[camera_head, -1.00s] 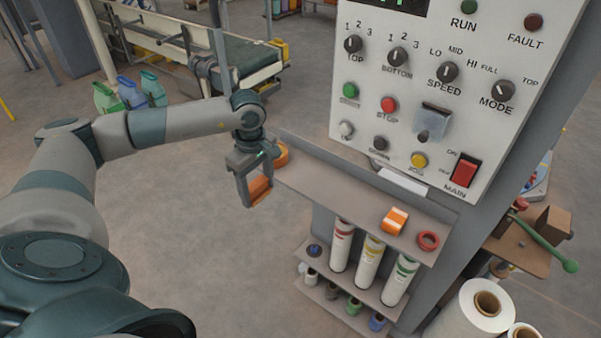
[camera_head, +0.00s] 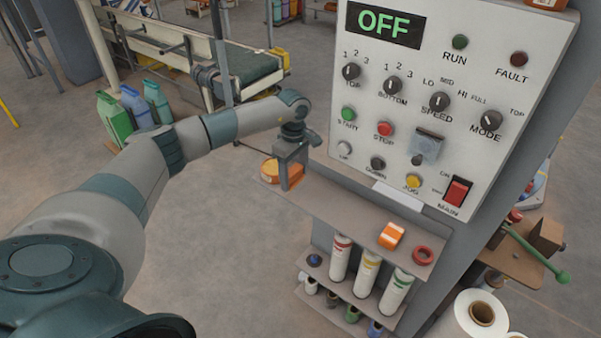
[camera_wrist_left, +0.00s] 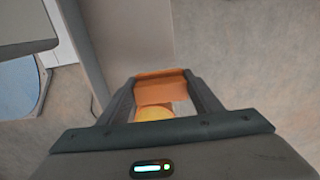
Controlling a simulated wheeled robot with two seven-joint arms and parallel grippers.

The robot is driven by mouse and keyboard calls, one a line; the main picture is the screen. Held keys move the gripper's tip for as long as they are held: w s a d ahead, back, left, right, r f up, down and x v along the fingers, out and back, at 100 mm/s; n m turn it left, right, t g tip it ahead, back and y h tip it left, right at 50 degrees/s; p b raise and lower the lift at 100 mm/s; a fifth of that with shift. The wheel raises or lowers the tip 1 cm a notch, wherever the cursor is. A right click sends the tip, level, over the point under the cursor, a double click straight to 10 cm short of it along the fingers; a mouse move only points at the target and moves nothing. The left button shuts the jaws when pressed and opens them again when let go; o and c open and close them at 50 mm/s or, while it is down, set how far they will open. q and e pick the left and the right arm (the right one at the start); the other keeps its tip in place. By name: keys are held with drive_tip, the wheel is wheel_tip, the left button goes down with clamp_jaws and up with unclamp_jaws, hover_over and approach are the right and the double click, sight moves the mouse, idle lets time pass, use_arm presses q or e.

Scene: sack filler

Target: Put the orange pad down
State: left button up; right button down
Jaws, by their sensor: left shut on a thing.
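My left gripper (camera_head: 287,183) is over the left end of the shelf (camera_head: 345,209) below the control panel. In the left wrist view my left gripper (camera_wrist_left: 162,90) is shut on the orange pad (camera_wrist_left: 160,91), held between the fingertips. In the head view the fingers hide most of the pad. A rounded orange thing (camera_head: 269,172) shows beside the gripper at the shelf end; a yellow-orange rounded surface (camera_wrist_left: 153,114) also shows between the fingers in the wrist view. I cannot tell whether the pad touches the shelf. My right gripper is not in view.
An orange-and-white block (camera_head: 391,235) and a red ring (camera_head: 422,256) lie at the right of the shelf. The shelf middle is clear. The control panel (camera_head: 425,120), with its display reading OFF, rises behind. Several tubes (camera_head: 368,270) stand below. Jugs (camera_head: 133,105) stand at left.

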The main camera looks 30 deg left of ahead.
sight(300, 178)
use_arm(q)
drive_tip(key=shift+w, duration=0.7)
drive_tip(key=shift+w, duration=0.1)
drive_tip(key=shift+w+d+r+p, duration=0.15)
drive_tip(key=shift+w+p, duration=0.2)
drive_tip(key=shift+w, duration=0.45)
wheel_tip(300, 178, down, 3)
drive_tip(key=shift+f+p, duration=0.1)
drive_tip(key=shift+p, duration=0.9)
drive_tip(key=shift+f, duration=0.1)
drive_tip(key=shift+f+b, duration=0.35)
drive_tip(key=shift+b, duration=0.1)
drive_tip(key=shift+f+b, duration=0.25)
drive_tip(key=shift+b, duration=0.1)
